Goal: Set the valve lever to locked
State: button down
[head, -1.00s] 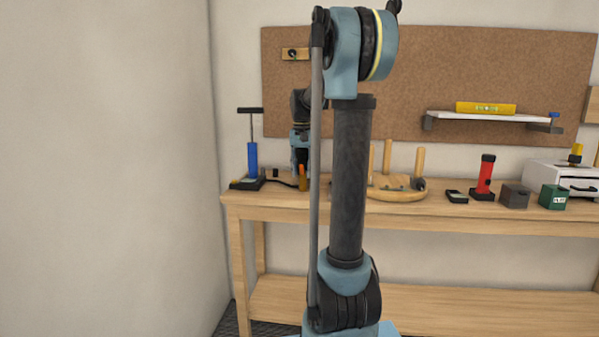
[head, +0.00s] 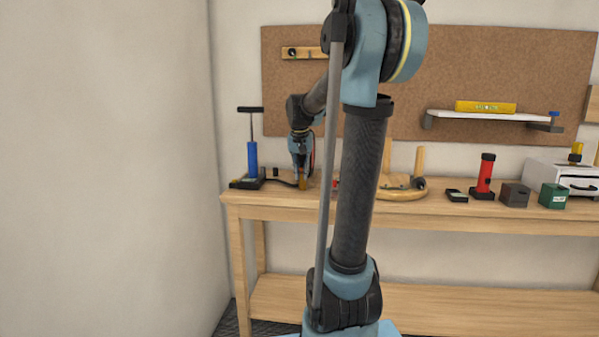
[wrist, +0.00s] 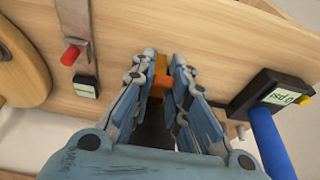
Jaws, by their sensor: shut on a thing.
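An orange upright piece, which I take to be the valve lever (wrist: 159,66), stands on the wooden bench at the end of the black hose. My gripper (wrist: 162,82) points down over it, with one finger on each side, and is shut on it. In the head view, my gripper (head: 302,177) is at the bench's left part, and a little orange (head: 302,184) shows at its fingertips. The fingers hide much of the lever and its base. I cannot read any locked mark.
The blue hand pump (head: 252,160) stands left on its black base; its gauge (wrist: 285,98) is to the right in the wrist view. A metal strip with a red knob (wrist: 70,55) and a round wooden stand (head: 402,192) are nearby. The bench front (head: 400,219) is bare.

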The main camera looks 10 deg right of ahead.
jog(key=t, duration=0.1)
jog(key=f+t, duration=0.1)
jog(key=t+h, duration=0.1)
jog(key=shift+s+a+f, duration=0.2)
jog(key=shift+s+a, duration=0.05)
jog(key=shift+s, duration=0.15)
jog(key=t, duration=0.1)
jog(key=f+t+h, duration=0.1)
jog(key=t, duration=0.3)
jog(key=shift+w+f+h, duration=0.1)
jog(key=shift+f+h, duration=0.2)
jog(key=shift+d, duration=0.1)
jog(key=c, duration=1.6)
grip_release()
jog(key=shift+w, duration=0.1)
jog(key=shift+o, duration=0.2)
jog(key=v, duration=1.1)
jog(key=shift+s, duration=0.45)
